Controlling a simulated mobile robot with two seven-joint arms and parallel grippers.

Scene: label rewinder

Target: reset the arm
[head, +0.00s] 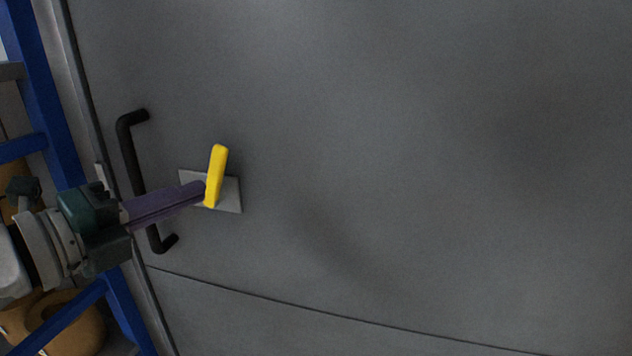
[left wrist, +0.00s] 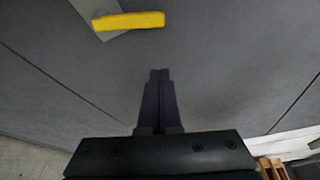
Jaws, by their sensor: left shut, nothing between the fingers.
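My left gripper (head: 203,190) comes in from the left in the head view, its purple fingers shut with nothing between them. A yellow lever (head: 216,175) stands on a light grey square plate (head: 230,194) on a grey panel. In the head view the fingertips overlap the lever's left edge near its lower part. In the left wrist view the shut fingers (left wrist: 159,73) point up the picture, and the yellow lever (left wrist: 128,21) lies beyond the tips with a visible gap. My right gripper is not in view.
A black bar handle (head: 128,152) is fixed on the grey panel (head: 420,150), partly behind my left gripper. A blue rack (head: 47,95) with brown rolls (head: 75,328) stands at the left. The panel to the right is bare.

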